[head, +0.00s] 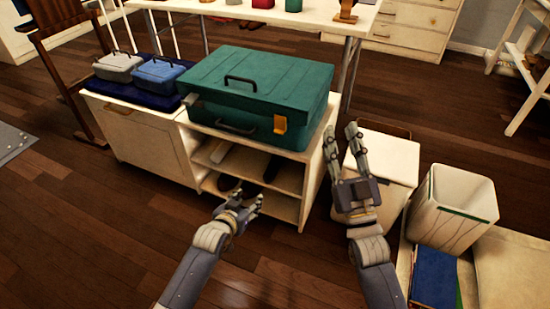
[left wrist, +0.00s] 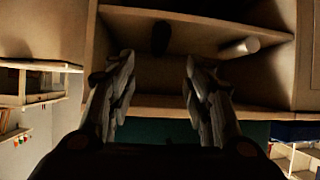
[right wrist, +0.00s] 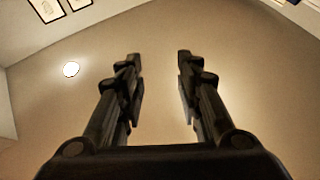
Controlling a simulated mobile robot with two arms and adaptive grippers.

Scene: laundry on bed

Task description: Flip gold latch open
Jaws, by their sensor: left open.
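A large green toolbox (head: 258,85) sits closed on top of a white cabinet (head: 148,145). Its gold latch (head: 280,124) is on the front face, toward the right corner; its exact position is too small to tell. My left gripper (head: 249,198) is open and empty, low in front of the cabinet's shelves and below the latch. In the left wrist view its fingers (left wrist: 158,72) are spread before the shelf compartment, and a green strip of the toolbox (left wrist: 165,132) shows behind them. My right gripper (head: 356,138) is open and empty, pointing up right of the cabinet.
Shelves (head: 250,170) under the toolbox hold dark and light items. A grey box (head: 118,67) and a blue box (head: 160,73) stand left of the toolbox. A white bin (head: 452,203) and a pale box (head: 390,158) stand at the right.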

